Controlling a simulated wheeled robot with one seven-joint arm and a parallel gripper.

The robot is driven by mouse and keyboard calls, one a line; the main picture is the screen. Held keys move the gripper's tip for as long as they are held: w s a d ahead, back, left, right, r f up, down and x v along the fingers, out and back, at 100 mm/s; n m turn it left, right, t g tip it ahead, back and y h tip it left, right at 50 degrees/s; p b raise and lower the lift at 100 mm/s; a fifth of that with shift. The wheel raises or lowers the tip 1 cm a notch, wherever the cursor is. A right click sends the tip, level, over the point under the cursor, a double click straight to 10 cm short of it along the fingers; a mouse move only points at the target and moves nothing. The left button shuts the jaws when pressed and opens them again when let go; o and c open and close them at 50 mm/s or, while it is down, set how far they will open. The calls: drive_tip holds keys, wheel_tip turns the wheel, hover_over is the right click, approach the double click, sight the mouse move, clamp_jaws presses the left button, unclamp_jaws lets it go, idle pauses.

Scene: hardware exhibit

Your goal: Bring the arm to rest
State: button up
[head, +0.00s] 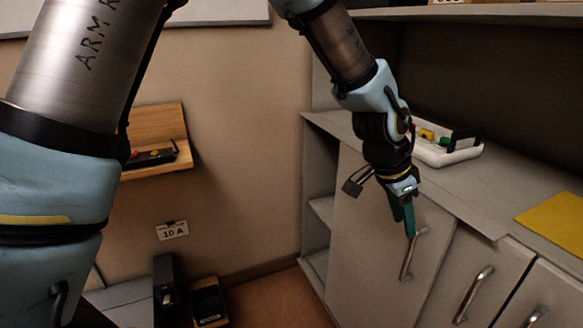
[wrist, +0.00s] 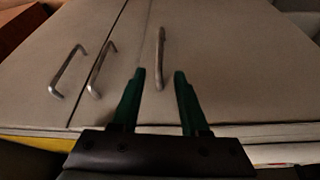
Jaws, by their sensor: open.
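My gripper (head: 405,218) hangs in front of the grey cabinet, with its green fingers pointing down, near a metal door handle (head: 413,254). In the wrist view my gripper (wrist: 159,75) shows two green fingers spread apart with nothing between them. That view looks along the cabinet doors (wrist: 200,50), and a handle (wrist: 160,58) appears between and beyond the fingertips. I cannot tell whether the fingers touch anything, but no contact shows. My arm reaches from the top of the head view down to the cabinet front.
A white tray (head: 461,156) with small coloured items stands on the grey counter (head: 490,190) behind my gripper. A yellow sheet (head: 556,224) lies at the counter's right. A wooden shelf (head: 177,184) and a "10 A" label (head: 173,231) are on the left wall. Dark boxes (head: 208,302) stand below.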

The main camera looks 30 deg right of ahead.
drive_tip(key=w+a+r+n+t+y+p, duration=0.3)
drive_tip(key=w+a+n, duration=0.6)
drive_tip(key=w+a, duration=1.25)
drive_tip(key=s+a+r+n+p, duration=0.1)
drive_tip(key=a+n, duration=0.4)
drive_tip(key=a, duration=0.8)
drive_tip(key=s+a+r+n+y+p, duration=0.1)
drive_tip(key=a+r+n, duration=0.3)
drive_tip(key=a, duration=1)
drive_tip(key=shift+a+n+p, duration=0.3)
drive_tip(key=shift+n+p, duration=0.15)
drive_tip(key=shift+n, duration=0.55)
drive_tip(key=shift+o, duration=0.2)
